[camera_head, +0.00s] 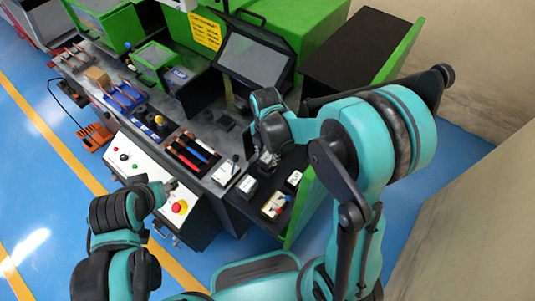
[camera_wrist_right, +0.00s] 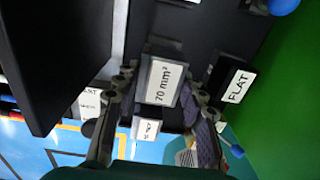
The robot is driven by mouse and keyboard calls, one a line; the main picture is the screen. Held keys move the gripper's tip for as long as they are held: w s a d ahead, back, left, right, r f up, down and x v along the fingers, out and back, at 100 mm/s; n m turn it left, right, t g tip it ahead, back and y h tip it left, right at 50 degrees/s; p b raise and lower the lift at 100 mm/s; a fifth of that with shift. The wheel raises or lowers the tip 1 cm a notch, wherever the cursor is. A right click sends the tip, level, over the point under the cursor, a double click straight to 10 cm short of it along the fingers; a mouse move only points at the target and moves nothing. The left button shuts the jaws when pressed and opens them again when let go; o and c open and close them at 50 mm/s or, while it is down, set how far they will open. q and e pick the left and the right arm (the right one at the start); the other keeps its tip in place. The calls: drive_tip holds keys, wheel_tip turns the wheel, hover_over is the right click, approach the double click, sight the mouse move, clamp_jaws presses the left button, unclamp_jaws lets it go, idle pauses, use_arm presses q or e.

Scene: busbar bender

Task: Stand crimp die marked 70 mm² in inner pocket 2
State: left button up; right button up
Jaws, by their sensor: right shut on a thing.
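The crimp die marked 70 mm² (camera_wrist_right: 163,82) is a grey block with a white label, between the two fingers of my right gripper (camera_wrist_right: 160,88) in the right wrist view. The right gripper is shut on it. In the head view my right gripper (camera_head: 266,140) is over the dark bench area in front of the monitor, and its arm hides part of the place. The die cannot be made out clearly there. I cannot identify inner pocket 2. My left gripper (camera_head: 168,187) is by the white control panel; its finger opening is unclear.
A block labelled FLAT (camera_wrist_right: 235,85) stands right of the die in the wrist view. Several label-topped blocks, one here (camera_head: 294,179), stand in the dark drawer area. A monitor (camera_head: 254,60), a rack of coloured-handled tools (camera_head: 190,153) and a red emergency button (camera_head: 180,207) are nearby.

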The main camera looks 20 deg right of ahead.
sight(266, 155)
drive_tip(key=shift+f+b, duration=1.25)
drive_tip(key=shift+f, duration=0.2)
drive_tip(key=o, duration=1.3)
drive_tip(key=shift+o, duration=0.2)
drive_tip(key=shift+r, duration=0.1)
wheel_tip(266, 155, up, 12)
drive_tip(key=shift+w+a+f, duration=0.1)
